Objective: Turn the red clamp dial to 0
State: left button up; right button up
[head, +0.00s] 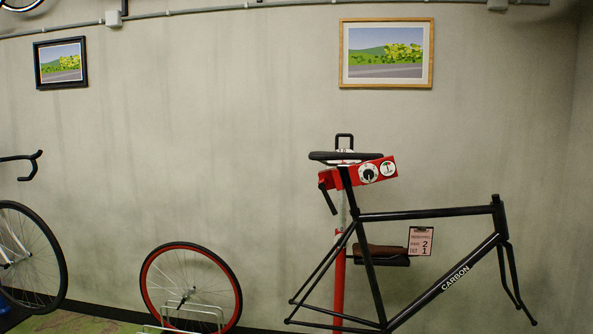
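The red clamp (328,179) sits at the top of a red repair stand and holds a black bicycle frame (445,283) marked CARBON near its saddle. A round dial (369,174) with a dark knob and white face is on the clamp's front. Its setting is too small to read. A second white round face (388,168) with a dark mark is just right of it. A black lever (328,199) hangs at the clamp's left. Neither of my grippers is in view.
A card (420,241) showing 2 and 1 stands by a small dark tray (381,258) on the stand post (339,285). A red-rimmed wheel (191,288) stands in a floor rack, left. Another bike (30,255) is at the left edge. The wall is behind.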

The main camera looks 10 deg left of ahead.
aim_at(368, 173)
jog(key=i+j+z, duration=0.1)
jog(key=i+j, duration=0.15)
jog(key=i+j+z, duration=0.15)
jog(key=j, duration=0.3)
jog(key=i+j+z, duration=0.1)
jog(key=i+j, duration=0.25)
jog(key=i+j+z, duration=0.15)
jog(key=j, duration=0.3)
jog(key=i, duration=0.05)
